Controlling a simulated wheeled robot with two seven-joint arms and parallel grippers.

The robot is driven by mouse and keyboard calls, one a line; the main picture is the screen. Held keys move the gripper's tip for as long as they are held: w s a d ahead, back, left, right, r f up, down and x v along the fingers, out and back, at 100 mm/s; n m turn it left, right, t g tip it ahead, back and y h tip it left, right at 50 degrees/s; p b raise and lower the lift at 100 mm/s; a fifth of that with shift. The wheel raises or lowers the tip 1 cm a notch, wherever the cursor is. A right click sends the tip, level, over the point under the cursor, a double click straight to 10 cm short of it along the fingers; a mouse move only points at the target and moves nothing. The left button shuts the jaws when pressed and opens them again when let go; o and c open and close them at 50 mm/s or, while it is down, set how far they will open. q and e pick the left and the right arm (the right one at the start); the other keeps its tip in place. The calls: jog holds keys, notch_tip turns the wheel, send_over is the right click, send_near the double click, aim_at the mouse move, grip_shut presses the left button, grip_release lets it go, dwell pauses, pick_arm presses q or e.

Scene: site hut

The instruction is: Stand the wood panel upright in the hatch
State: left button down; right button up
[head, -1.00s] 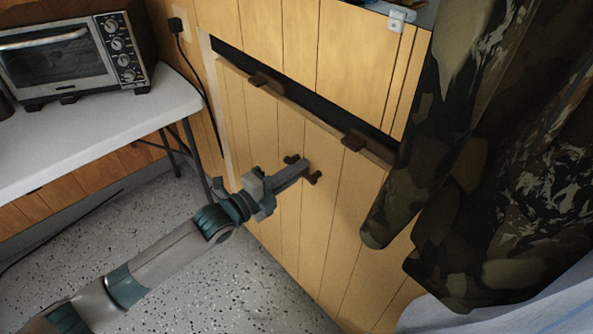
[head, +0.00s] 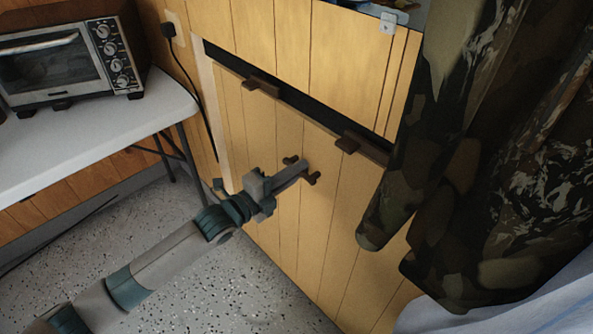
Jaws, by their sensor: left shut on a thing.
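The wood panel (head: 268,140) is a yellow planked board in the lower part of the plank wall, with a brown handle (head: 313,178) on its face. It stands nearly upright at the hatch (head: 300,100), whose dark opening shows as a slanting strip above the panel's top edge. My left gripper (head: 302,171) is shut on the handle, at the middle of the panel. My right gripper is out of view.
Two brown blocks (head: 261,87) sit along the panel's top edge. A white table (head: 100,135) with a toaster oven (head: 70,62) stands at the left. The speckled floor (head: 230,285) is clear around my arm.

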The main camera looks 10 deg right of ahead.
pick_arm(q)
jog(key=shift+f, duration=0.1)
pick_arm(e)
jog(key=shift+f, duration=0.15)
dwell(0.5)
pick_arm(q)
jog(key=shift+w+d+r, duration=0.3)
jog(key=shift+r, duration=0.2)
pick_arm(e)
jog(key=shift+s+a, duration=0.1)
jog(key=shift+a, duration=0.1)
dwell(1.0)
pick_arm(q)
jog(key=c, duration=1.8)
grip_release()
jog(key=shift+f, duration=0.1)
jog(key=shift+a+f+b, duration=0.1)
jog(key=shift+f+b, duration=0.2)
jog(key=shift+f, duration=0.05)
jog(key=shift+s, duration=0.15)
jog(key=v, duration=1.7)
jog(key=shift+s+a, duration=0.25)
jog(key=shift+s, duration=0.05)
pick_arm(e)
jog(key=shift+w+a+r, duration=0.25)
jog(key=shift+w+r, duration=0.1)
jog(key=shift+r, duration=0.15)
